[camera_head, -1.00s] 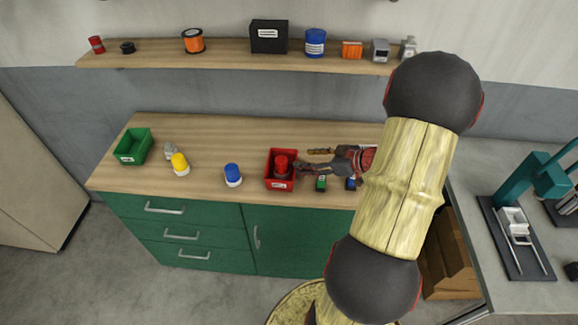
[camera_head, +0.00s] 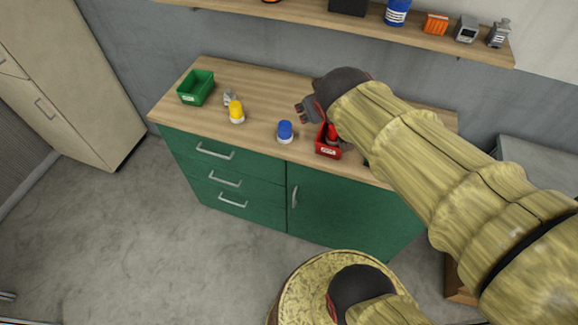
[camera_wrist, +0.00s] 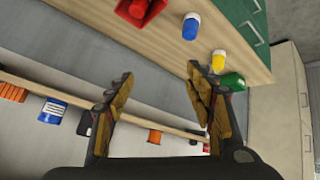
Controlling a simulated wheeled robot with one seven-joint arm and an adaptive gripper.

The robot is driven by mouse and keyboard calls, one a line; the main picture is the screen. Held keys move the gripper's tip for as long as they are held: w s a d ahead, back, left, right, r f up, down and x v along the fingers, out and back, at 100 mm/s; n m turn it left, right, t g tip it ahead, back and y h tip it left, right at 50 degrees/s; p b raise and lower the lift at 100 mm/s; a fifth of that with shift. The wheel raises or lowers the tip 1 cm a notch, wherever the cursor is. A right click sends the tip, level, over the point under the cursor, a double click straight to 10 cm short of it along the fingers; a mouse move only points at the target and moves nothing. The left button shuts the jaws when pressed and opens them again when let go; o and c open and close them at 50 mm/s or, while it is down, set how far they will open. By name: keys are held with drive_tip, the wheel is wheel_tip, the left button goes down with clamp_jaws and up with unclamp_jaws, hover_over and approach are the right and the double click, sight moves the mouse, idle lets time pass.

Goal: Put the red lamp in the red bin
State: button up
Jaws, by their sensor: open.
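The red lamp (camera_head: 333,132) stands inside the red bin (camera_head: 328,151) on the wooden counter. The lamp (camera_wrist: 138,8) and the bin (camera_wrist: 152,17) also show at the top edge of the wrist view, partly cut off. My gripper (camera_head: 303,110) is behind and to the left of the bin in the head view, apart from the lamp. In the wrist view my gripper (camera_wrist: 160,75) is open, with nothing between its fingers. My arm hides part of the bin's right side.
A blue-topped lamp (camera_head: 285,132), a yellow-topped lamp (camera_head: 236,111), a small grey object (camera_head: 229,97) and a green bin (camera_head: 197,87) stand left on the counter. A wall shelf (camera_head: 300,14) with several items runs behind. My arm covers the counter's right part.

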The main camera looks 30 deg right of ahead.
drive_tip(key=s+a+f+n+g+y, duration=0.1)
drive_tip(key=s+a+y, duration=0.3)
drive_tip(key=s+a, duration=0.7)
drive_tip(key=a+f+g, duration=0.1)
drive_tip(key=a, duration=0.2)
drive_tip(key=shift+a, duration=0.3)
drive_tip(key=shift+f+b, duration=0.3)
drive_tip(key=shift+b, duration=0.05)
